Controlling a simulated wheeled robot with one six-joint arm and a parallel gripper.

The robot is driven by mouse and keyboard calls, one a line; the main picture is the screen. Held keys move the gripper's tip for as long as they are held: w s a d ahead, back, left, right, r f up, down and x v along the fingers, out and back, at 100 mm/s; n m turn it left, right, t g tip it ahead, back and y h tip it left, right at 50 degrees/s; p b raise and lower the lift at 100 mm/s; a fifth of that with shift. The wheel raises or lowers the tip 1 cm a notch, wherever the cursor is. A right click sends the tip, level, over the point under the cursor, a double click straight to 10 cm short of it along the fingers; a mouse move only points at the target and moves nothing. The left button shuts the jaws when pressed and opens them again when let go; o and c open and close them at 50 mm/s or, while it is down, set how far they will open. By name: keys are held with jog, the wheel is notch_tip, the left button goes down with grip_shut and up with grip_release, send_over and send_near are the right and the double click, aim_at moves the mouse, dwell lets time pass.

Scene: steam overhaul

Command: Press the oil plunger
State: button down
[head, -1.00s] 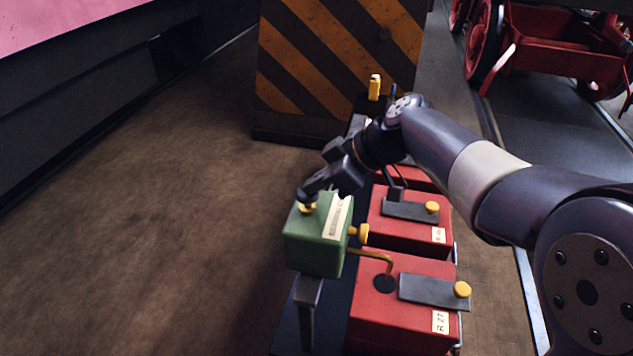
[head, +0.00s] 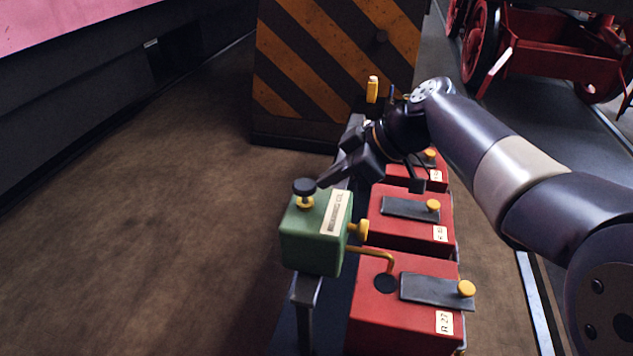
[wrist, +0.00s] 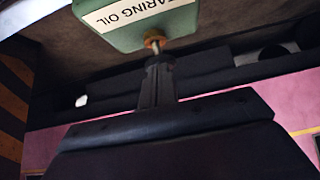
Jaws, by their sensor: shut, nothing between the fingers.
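The green bearing oil box (head: 312,240) stands at the near left of the row, its white label on top. The oil plunger (head: 304,188) is a black knob on a yellow collar, standing up from the box's top left corner. My gripper (head: 321,184) is shut and empty, its tips just right of the knob; whether they touch it I cannot tell. In the wrist view, my gripper (wrist: 160,62) points at the green box (wrist: 135,28) near the plunger's brassy stem (wrist: 153,38); the knob is hard to make out against the dark fingers.
Red boxes, including the nearest one (head: 375,312), line the right side, with grey lids and yellow knobs. A brass spout (head: 372,252) runs from the green box to the nearest red box. A striped barrier (head: 325,60) stands behind. The brown floor at left is clear.

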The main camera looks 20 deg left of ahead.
jog(key=v, duration=0.6)
jog(key=shift+r, duration=0.5)
jog(key=shift+w+d, duration=0.1)
jog(key=shift+d, duration=0.1)
dwell(0.9)
